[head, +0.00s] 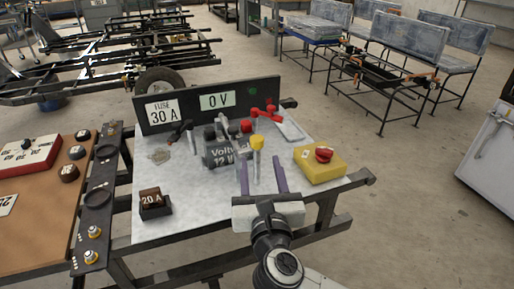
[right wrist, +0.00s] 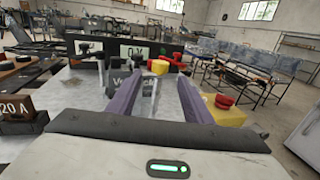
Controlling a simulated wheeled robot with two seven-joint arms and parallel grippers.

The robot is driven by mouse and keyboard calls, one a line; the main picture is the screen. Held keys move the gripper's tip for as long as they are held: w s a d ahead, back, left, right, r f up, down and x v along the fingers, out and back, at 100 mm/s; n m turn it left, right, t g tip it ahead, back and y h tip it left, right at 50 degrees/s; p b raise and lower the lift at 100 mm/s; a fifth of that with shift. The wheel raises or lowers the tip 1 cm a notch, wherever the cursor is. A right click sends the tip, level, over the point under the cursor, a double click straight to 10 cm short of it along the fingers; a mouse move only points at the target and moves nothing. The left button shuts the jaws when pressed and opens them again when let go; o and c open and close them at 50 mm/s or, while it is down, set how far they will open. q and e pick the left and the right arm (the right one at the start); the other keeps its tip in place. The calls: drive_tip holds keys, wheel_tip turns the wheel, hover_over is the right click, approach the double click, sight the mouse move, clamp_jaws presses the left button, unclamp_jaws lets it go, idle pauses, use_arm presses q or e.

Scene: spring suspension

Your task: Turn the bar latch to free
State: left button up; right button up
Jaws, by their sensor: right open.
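A dark battery marked "Volta 12 V" (head: 217,155) stands on the grey metal bench top (head: 185,210). Grey upright bars (head: 224,130) rise at the battery. A post with a yellow cap (head: 257,142) stands just right of it; the cap also shows in the right wrist view (right wrist: 159,67). I cannot tell for certain which of these parts is the bar latch. My right gripper (head: 262,162) is open and empty, its two purple fingers pointing at the yellow-capped post from the near side, apparently short of it. My left gripper is not in view.
A yellow box with a red button (head: 318,168) stands right of my gripper. A "20 A" fuse block (head: 153,204) sits front left. A black panel reading "30 A" and "0 V" (head: 190,112) backs the bench. Red clamps (head: 268,112) lie behind the battery.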

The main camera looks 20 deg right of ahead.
sight(258, 146)
drive_tip(key=b+x, duration=0.1)
drive_tip(key=x, duration=0.8)
drive_tip(key=shift+w, duration=0.1)
drive_tip(key=shift+w+d, duration=0.15)
drive_tip(key=shift+w, duration=0.2)
drive_tip(key=shift+c, duration=0.4)
